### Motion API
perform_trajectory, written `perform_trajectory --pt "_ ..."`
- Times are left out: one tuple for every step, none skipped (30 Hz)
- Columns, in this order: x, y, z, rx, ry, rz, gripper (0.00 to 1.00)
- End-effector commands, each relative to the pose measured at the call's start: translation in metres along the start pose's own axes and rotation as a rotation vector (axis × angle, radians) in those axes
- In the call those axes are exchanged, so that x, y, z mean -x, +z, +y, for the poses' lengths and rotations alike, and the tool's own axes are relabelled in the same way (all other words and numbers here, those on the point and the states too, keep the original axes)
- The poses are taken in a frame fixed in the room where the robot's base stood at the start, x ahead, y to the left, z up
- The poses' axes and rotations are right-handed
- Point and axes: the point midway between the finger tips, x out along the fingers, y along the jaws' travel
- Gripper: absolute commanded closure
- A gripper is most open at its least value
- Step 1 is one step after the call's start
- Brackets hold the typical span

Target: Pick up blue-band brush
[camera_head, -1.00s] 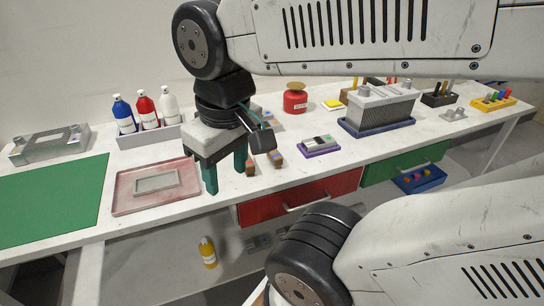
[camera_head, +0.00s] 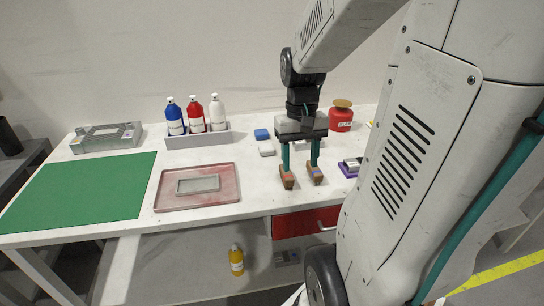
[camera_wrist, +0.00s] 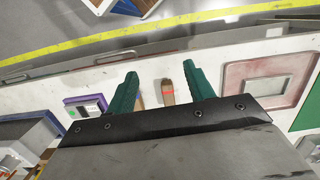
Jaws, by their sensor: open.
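Two short wooden brushes lie on the white bench under my gripper (camera_head: 300,166). The left one (camera_head: 287,179) has a red band, which shows clearly in the wrist view (camera_wrist: 168,92), between my fingers. The other brush (camera_head: 316,175) lies to its right in the head view; its band is too small to read surely, but it fits the blue-band brush. In the wrist view this brush (camera_wrist: 140,101) is mostly hidden by my left-hand finger. My gripper is open and empty, pointing down, its fingertips near the brushes; I cannot tell if they touch.
A reddish tray (camera_head: 160,204) and a green mat (camera_head: 75,190) lie to the left. Bottles stand in a grey holder (camera_head: 200,138) behind. A purple-based item (camera_head: 348,168) is close on the right.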

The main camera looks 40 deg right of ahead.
Motion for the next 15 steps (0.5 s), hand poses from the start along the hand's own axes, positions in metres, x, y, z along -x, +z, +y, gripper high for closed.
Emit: perform_trajectory --pt "-0.011 -0.017 0.02 -0.042 -0.01 -0.013 0.47" --pt "-0.017 -0.027 0.03 -0.06 -0.014 -0.014 0.47" --pt "-0.025 -0.038 0.043 -0.079 -0.019 -0.014 0.47" --pt "-0.03 -0.047 0.053 -0.091 -0.022 -0.01 0.47" --pt "-0.035 -0.055 0.062 -0.101 -0.025 -0.007 0.47" --pt "-0.041 -0.065 0.073 -0.111 -0.027 0.001 0.47" --pt "-0.045 -0.072 0.08 -0.115 -0.027 0.009 0.47" --pt "-0.048 -0.079 0.087 -0.118 -0.027 0.018 0.47" --pt "-0.052 -0.088 0.093 -0.114 -0.025 0.034 0.47" --pt "-0.053 -0.095 0.097 -0.109 -0.022 0.049 0.47" --pt "-0.053 -0.104 0.1 -0.097 -0.016 0.07 0.47" --pt "-0.047 -0.114 0.102 -0.077 -0.005 0.11 0.47" --pt "-0.045 -0.118 0.103 -0.068 0.0 0.128 0.47" --pt "-0.046 -0.12 0.103 -0.06 0.002 0.136 0.47" --pt "-0.049 -0.121 0.103 -0.052 0.004 0.141 0.47"
